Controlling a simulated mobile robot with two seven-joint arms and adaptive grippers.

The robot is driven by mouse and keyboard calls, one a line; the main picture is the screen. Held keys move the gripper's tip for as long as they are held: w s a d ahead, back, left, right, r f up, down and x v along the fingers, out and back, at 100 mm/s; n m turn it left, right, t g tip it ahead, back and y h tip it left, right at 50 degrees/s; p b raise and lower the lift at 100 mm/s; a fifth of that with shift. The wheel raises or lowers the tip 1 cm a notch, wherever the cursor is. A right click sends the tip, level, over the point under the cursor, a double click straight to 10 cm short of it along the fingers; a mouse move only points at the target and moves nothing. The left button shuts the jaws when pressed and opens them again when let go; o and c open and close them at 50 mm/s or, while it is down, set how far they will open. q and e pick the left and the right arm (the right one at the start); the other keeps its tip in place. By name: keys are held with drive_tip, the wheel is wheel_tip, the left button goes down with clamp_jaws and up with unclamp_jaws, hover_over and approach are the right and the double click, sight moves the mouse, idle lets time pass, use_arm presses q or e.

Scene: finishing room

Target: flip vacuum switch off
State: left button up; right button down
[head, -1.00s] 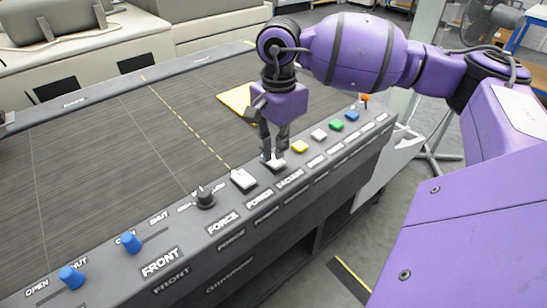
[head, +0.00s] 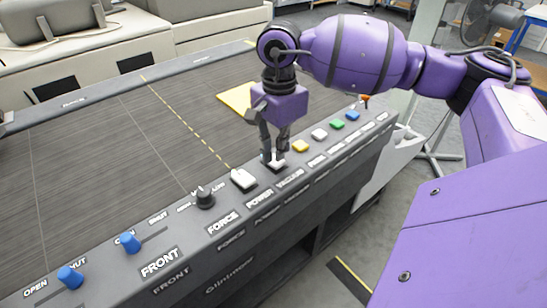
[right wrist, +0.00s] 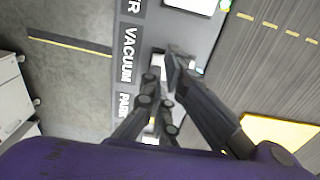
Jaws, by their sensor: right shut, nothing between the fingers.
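The vacuum switch (head: 277,163) is a small white rocker on a dark base, behind the VACUUM label (head: 290,179) on the console's front rail. My right gripper (head: 271,156) points down at it, with its fingertips at the switch and partly covering it. The fingers are shut with nothing between them. In the right wrist view the fingertips (right wrist: 165,62) are beside the VACUUM label (right wrist: 127,55), and they hide the switch. I cannot tell which way the rocker is tilted or whether it is being touched.
The larger white power switch (head: 243,179) is just left of the gripper. A black force knob (head: 205,197) and blue levers (head: 130,242) are further left. Yellow (head: 300,146), white, green and blue buttons are close on the right. A yellow sheet (head: 236,99) lies on the dark table.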

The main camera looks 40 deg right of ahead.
use_arm(q)
drive_tip(key=shift+s+f+b, duration=0.35)
drive_tip(key=shift+f+b, duration=0.1)
drive_tip(key=shift+f, duration=0.1)
use_arm(e)
drive_tip(key=shift+f, duration=0.85)
drive_tip(key=shift+r, duration=0.15)
use_arm(q)
drive_tip(key=shift+t, duration=0.3)
drive_tip(key=shift+w+r+p, duration=0.45)
drive_tip(key=shift+r+p, duration=0.05)
drive_tip(key=shift+r, duration=0.2)
drive_tip(key=shift+w+r+p, duration=0.45)
drive_tip(key=shift+r+p, duration=0.1)
drive_tip(key=shift+r, duration=0.15)
drive_tip(key=shift+w+r+p, duration=0.45)
drive_tip(key=shift+r+p, duration=0.05)
drive_tip(key=shift+r, duration=0.2)
use_arm(e)
drive_tip(key=shift+r, duration=3.4)
